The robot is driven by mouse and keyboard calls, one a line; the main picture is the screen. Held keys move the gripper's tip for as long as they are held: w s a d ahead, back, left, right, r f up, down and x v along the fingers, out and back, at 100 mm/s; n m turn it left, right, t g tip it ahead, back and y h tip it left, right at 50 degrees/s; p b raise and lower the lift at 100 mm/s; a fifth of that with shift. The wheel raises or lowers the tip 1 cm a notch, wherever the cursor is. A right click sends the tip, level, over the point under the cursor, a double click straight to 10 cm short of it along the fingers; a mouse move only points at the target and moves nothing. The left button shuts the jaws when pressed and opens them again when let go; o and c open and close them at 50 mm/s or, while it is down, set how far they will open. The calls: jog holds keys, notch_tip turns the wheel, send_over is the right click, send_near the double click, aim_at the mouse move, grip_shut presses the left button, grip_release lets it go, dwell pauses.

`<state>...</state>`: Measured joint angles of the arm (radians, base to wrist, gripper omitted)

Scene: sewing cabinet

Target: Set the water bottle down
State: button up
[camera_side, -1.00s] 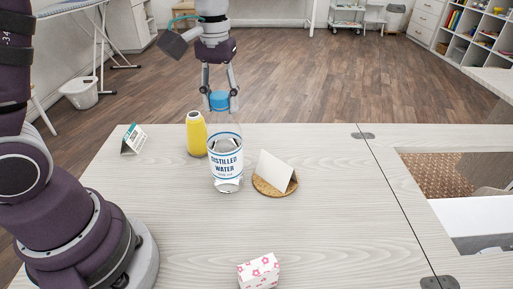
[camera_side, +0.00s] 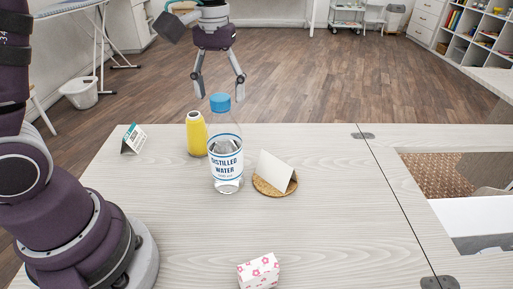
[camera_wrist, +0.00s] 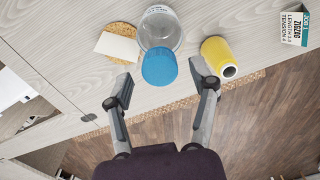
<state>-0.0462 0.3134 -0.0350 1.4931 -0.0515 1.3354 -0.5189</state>
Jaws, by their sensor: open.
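The water bottle (camera_side: 226,160) is clear, with a blue cap and a "Distilled Water" label. It stands upright on the pale wooden tabletop (camera_side: 330,225). My gripper (camera_side: 220,98) is open and empty, with its fingers apart, just above and behind the blue cap. In the wrist view the blue cap (camera_wrist: 160,67) shows just beyond the open fingertips, and the gripper (camera_wrist: 160,84) is not touching it. The clear bottle body (camera_wrist: 160,28) shows past the cap.
A yellow thread cone (camera_side: 196,134) stands close at the bottle's left. A cork coaster (camera_side: 262,188) with a white card (camera_side: 275,170) lies close at its right. A small sign (camera_side: 133,139) stands at the back left. A flowered box (camera_side: 258,271) sits at the front. An opening lies at the right.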

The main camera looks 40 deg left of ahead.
notch_tip(320, 180, up, 6)
jog(key=shift+f, duration=0.25)
jog(key=s+m, duration=0.1)
jog(key=s+t, duration=0.1)
jog(key=s, duration=0.1)
jog(key=s+m+t, duration=0.1)
jog(key=shift+s+d+r+m, duration=0.1)
jog(key=shift+s+r+m, duration=0.15)
jog(key=shift+r+m, duration=0.05)
jog(key=shift+o, duration=0.7)
jog(key=s+f+m+t, duration=0.3)
jog(key=s+f+m, duration=0.1)
jog(key=s, duration=0.2)
jog(key=shift+d+f+t, duration=0.3)
jog(key=shift+f, duration=0.1)
